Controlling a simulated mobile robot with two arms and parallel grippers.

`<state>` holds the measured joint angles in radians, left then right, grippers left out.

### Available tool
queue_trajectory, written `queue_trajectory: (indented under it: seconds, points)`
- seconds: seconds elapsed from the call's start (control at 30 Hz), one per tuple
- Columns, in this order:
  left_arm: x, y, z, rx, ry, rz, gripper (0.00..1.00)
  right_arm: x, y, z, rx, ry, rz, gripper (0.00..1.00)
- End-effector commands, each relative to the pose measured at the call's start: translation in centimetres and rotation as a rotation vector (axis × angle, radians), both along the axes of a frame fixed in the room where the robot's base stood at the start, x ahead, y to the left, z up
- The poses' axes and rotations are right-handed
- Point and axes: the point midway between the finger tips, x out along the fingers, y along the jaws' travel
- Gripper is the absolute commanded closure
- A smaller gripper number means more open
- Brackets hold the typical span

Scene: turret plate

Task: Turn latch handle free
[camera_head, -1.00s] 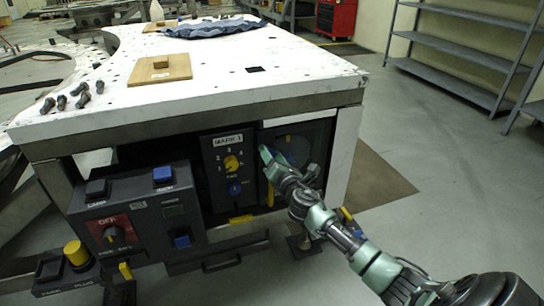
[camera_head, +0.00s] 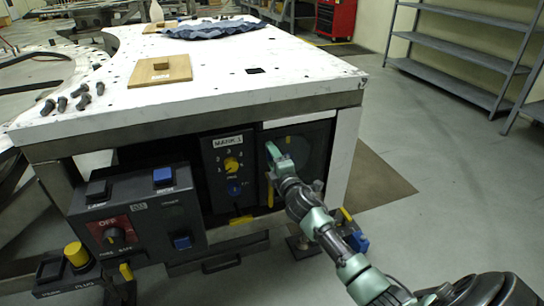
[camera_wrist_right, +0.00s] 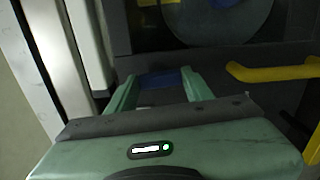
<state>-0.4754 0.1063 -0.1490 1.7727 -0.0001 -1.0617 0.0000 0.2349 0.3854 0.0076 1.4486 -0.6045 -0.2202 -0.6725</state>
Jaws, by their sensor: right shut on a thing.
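My right gripper (camera_head: 272,152) reaches up to the dark panel (camera_head: 318,150) under the right end of the white table. In the right wrist view its two green fingers (camera_wrist_right: 160,88) are closed on a blue piece (camera_wrist_right: 160,78), which looks like the latch handle. Only a little of this piece shows between the fingers, and in the head view the gripper hides it. A round grey disc (camera_wrist_right: 218,18) lies just beyond the fingertips. A yellow bar handle (camera_wrist_right: 275,72) is to the right of the fingers, apart from them. My left gripper is not in view.
A dark panel with a yellow knob (camera_head: 232,164) and blue button is just left of my gripper. A control box (camera_head: 140,215) with a red OFF dial sits farther left. A pale table leg (camera_head: 345,155) stands close on the right. The floor to the right is open.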

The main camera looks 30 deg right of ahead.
Motion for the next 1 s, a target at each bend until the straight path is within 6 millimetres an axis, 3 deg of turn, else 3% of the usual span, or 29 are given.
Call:
queue_trajectory:
  seconds: [0.73,0.77,0.8,0.83,1.0]
  points:
    - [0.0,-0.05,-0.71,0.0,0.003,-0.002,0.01,-0.02,-0.09,-0.06,0.087,-0.02,-0.002,0.9]
    - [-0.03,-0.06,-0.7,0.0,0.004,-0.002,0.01,-0.02,-0.1,-0.06,0.087,-0.02,-0.002,0.44]
    - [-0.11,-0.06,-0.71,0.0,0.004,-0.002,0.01,-0.02,-0.09,-0.06,0.087,-0.02,-0.002,0.32]
    - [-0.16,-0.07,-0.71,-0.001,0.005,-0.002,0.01,-0.02,-0.08,-0.05,0.087,-0.02,-0.002,0.27]
    - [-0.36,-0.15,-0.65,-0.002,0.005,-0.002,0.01,-0.01,-0.05,-0.05,0.085,-0.019,-0.001,0.27]
